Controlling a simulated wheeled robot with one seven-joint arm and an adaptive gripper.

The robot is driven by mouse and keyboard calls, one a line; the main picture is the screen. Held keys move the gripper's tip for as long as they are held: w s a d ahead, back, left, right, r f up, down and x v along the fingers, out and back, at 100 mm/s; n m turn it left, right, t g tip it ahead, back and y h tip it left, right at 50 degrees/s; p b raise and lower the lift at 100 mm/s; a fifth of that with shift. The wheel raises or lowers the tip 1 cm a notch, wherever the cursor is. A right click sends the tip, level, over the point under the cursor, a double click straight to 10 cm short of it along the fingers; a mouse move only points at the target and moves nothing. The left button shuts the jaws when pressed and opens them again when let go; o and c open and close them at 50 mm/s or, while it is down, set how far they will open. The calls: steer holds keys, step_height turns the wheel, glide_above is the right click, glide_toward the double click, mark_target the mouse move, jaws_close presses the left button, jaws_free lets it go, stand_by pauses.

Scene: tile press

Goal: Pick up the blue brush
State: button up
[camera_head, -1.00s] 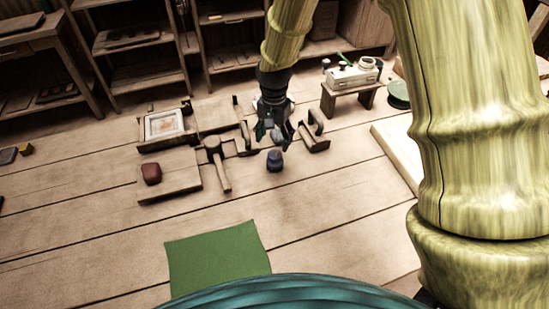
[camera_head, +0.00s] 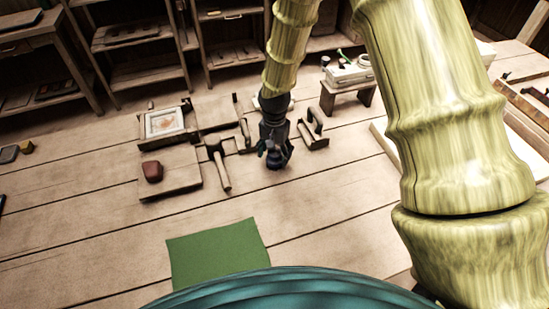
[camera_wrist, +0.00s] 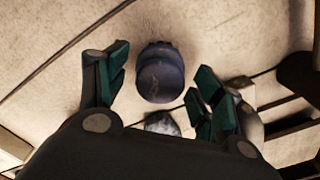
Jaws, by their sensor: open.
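The blue brush (camera_wrist: 160,75) is a dark blue, rounded, upright piece on the wooden floor in the wrist view. It shows only partly below my gripper in the head view (camera_head: 275,161). My gripper (camera_wrist: 157,85) is open, with a green-padded finger on each side of the brush. The brush lies between and slightly beyond the fingertips, and I see gaps on both sides. In the head view my gripper (camera_head: 273,152) is right over the brush and hides most of it.
A wooden mallet (camera_head: 220,167) and a board with a red block (camera_head: 153,171) lie to the left. A wooden-handled tool (camera_head: 312,130) stands close on the right. A small bench (camera_head: 347,92) is behind it. A green mat (camera_head: 216,252) lies in front, with bare floor around it.

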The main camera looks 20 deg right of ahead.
mark_target(274, 151)
steer(key=shift+c, duration=0.4)
steer(key=c, duration=1.1)
steer(key=shift+r+b, duration=0.3)
steer(key=shift+r, duration=1.35)
steer(key=s+b, duration=0.1)
steer(key=s, duration=0.4)
steer(key=s+a+r+b, duration=0.1)
steer(key=s, duration=0.4)
steer(key=s+a+b, duration=0.1)
steer(key=s, duration=0.4)
steer(key=shift+s+a+r, duration=0.1)
steer(key=shift+s+r, duration=0.25)
steer(key=shift+s, duration=0.05)
